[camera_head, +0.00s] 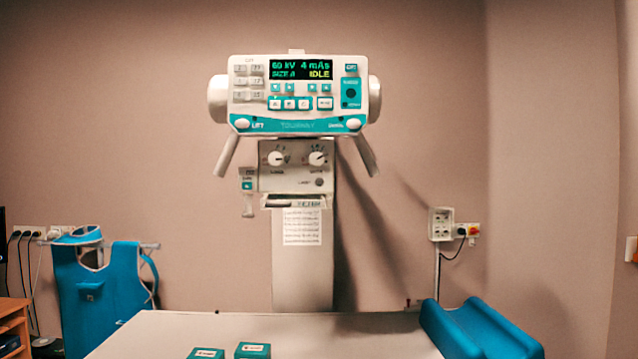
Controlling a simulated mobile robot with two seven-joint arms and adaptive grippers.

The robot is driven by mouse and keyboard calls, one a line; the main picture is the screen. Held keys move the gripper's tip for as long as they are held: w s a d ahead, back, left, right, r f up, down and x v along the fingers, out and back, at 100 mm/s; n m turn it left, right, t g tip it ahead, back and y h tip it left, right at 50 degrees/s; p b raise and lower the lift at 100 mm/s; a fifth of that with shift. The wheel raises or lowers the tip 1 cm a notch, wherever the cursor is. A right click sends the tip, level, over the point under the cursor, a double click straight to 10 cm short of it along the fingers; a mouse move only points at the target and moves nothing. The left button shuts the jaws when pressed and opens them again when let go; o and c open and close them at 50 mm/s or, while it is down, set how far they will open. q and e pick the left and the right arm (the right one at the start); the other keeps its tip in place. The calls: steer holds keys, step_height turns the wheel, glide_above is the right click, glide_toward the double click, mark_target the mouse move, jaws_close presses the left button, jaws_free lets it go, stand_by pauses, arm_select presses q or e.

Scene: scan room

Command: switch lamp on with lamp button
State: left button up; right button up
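The x-ray unit's control head (297,125) is on the column against the back wall, with a lit display (301,69) reading "60 kV 4 mAs" and "IDLE". Below it is a pale panel (288,184) with two round knobs. A small round grey button (319,182) sits at its lower right, beside a tiny label that seems to read "LAMP". I see no clear patch of lamp light on the table. Neither of my grippers is in view.
A white table (300,336) spans the lower foreground, with two small teal boxes (253,350) at its front. A blue padded cushion (480,330) lies at its right. A blue apron (102,295) hangs at left. Wall sockets (441,224) are at right.

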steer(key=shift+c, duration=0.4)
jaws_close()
